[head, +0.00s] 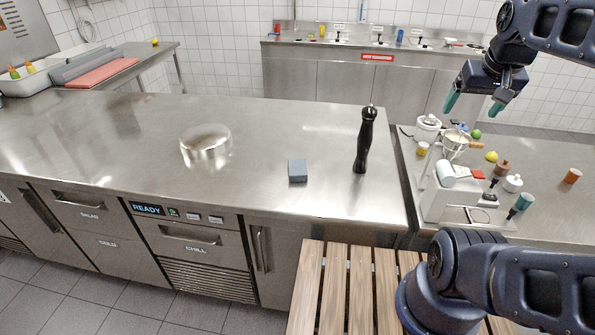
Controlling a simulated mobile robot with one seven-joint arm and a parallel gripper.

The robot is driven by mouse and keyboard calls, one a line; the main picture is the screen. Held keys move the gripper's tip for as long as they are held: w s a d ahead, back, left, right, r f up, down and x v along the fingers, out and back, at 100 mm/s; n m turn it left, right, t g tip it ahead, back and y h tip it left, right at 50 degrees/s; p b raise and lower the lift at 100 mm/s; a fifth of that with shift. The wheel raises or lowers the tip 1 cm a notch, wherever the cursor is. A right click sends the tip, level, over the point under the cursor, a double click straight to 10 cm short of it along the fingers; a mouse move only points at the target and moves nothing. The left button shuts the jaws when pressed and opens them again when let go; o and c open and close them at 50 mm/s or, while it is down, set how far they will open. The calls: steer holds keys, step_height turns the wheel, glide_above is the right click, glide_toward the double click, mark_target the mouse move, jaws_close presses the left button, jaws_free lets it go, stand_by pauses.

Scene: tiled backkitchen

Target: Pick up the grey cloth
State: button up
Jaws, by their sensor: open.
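A small blue-grey folded block (297,171), which looks like the grey cloth, lies on the steel counter (110,155) near its front edge. My gripper (473,104) is high at the upper right, with its two teal fingertips apart and nothing between them. It is well above the worktop, up and to the right of the cloth, and not touching anything.
A tall black pepper mill (365,140) stands right of the cloth. A shiny metal dome or bowl (206,146) sits to its left. A white appliance (449,195) and several small items crowd the right-hand counter. A slatted wooden surface (333,290) is in front.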

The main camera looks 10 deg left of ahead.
steer(key=w+a+n+t+h, duration=0.45)
steer(key=w+a+n, duration=0.9)
steer(key=n, duration=0.65)
steer(key=s+a+n+t+y, duration=0.2)
steer(key=a+n+y, duration=0.2)
steer(key=a+n, duration=0.7)
steer(key=s+a+n+t+y, duration=0.3)
steer(key=a+n, duration=0.5)
steer(key=a, duration=0.8)
steer(key=g, duration=0.1)
glide_toward(297, 164)
steer(key=shift+w+y, duration=0.25)
steer(key=shift+w, duration=0.65)
steer(key=shift+f+m, duration=0.3)
steer(key=shift+f, duration=0.2)
steer(key=shift+w+f, duration=0.15)
steer(key=shift+w, duration=0.15)
steer(key=shift+x, duration=3.45)
steer(key=c, duration=1.1)
